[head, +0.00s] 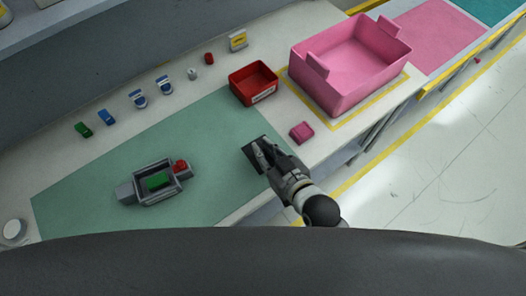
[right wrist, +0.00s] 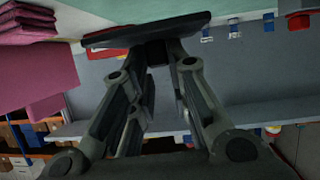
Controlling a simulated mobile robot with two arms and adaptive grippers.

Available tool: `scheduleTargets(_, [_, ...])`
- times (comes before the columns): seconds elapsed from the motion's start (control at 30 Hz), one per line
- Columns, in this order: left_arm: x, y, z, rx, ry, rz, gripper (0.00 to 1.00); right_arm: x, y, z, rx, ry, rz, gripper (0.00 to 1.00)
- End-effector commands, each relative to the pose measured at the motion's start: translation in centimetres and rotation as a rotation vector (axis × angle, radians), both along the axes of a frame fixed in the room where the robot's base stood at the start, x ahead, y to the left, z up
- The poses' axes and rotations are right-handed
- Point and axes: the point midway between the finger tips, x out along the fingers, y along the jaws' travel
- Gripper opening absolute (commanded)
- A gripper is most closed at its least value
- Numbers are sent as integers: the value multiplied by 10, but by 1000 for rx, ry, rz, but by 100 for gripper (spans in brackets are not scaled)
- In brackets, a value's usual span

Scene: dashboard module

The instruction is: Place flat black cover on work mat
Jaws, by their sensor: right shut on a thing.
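My right gripper (head: 258,149) is shut on the flat black cover (head: 249,156) over the right end of the green work mat (head: 228,143). In the right wrist view the cover (right wrist: 148,29) is a thin dark plate, gripped at the fingertips (right wrist: 170,52). The head view does not clearly show whether it touches the mat. My left gripper is not in view.
A grey housing (head: 143,192) with a green block (head: 158,181) and a red part (head: 181,167) sits on the mat. A red bin (head: 254,83), a pink block (head: 302,132) and a large pink crate (head: 346,65) stand nearby. Several small parts line the back. The mat's middle is clear.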

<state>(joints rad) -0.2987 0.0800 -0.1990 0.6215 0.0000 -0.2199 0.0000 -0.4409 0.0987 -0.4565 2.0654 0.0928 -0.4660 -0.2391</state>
Motion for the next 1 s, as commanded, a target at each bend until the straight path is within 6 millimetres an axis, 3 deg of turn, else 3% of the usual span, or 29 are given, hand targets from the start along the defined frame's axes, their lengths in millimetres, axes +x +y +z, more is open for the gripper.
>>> scheduleTargets(0.27, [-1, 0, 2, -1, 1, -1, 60, 15, 6, -19, 1, 0, 0, 0])
scheduleTargets(0.5, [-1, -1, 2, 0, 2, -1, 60, 17, 6, -50, 0, 0, 0, 0])
scheduleTargets(0.9, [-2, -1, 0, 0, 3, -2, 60, 17, 6, -56, 1, -1, 0, 0])
scheduleTargets(0.93, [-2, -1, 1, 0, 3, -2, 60, 17, 6, -55, 0, -1, -1, 21])
scheduleTargets(1.0, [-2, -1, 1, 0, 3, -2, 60, 17, 6, -54, 0, -1, -1, 30])
